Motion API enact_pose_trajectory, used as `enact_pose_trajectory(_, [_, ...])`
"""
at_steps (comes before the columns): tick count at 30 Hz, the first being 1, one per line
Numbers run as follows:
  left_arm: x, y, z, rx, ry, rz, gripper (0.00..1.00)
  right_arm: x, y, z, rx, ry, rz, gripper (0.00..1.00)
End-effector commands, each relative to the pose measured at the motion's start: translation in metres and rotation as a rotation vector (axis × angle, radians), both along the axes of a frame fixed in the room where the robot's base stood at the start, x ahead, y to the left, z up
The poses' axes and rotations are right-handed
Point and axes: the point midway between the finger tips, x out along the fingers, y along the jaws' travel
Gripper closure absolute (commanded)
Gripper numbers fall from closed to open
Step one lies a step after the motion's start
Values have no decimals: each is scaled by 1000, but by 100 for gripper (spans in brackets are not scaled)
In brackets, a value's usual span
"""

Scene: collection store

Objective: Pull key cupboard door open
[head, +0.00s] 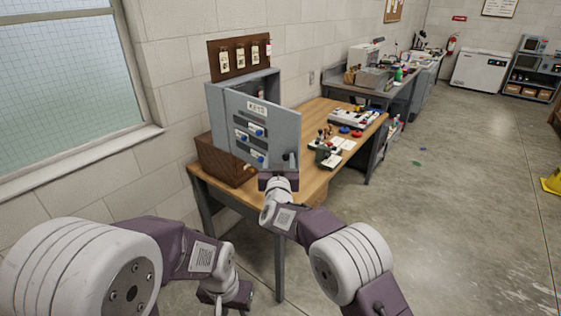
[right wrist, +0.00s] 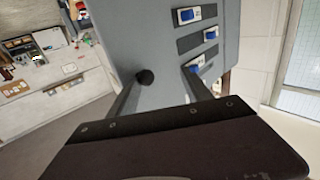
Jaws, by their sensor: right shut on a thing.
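My right gripper (head: 286,165) is at the lower right corner of the door, shut on the door handle. In the right wrist view the door (right wrist: 150,35) fills the upper middle, and a dark round knob (right wrist: 145,76) shows by one fingertip. My left gripper (head: 236,296) hangs low, away from the cupboard; its jaws are unclear.
A brown wooden box (head: 215,160) sits beneath the cupboard on the desk (head: 318,112). Small tools and a tray (head: 353,118) lie to the right on the desk. A board with tags (head: 240,58) hangs above.

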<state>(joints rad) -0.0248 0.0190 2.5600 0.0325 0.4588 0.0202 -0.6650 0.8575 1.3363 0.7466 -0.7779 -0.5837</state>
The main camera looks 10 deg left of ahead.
Motion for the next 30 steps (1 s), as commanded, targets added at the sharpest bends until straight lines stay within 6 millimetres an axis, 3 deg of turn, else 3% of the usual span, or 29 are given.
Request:
enact_pose_trajectory(5, [0,0,-5,0,0,0,64,-13,2,-1,-3,1,10,57])
enact_pose_trajectory(18, [0,0,-29,0,0,0,64,-86,-17,-1,5,-4,4,57])
enact_pose_trajectory(30, [0,0,-29,0,0,0,64,-91,-22,2,5,-3,-4,57])
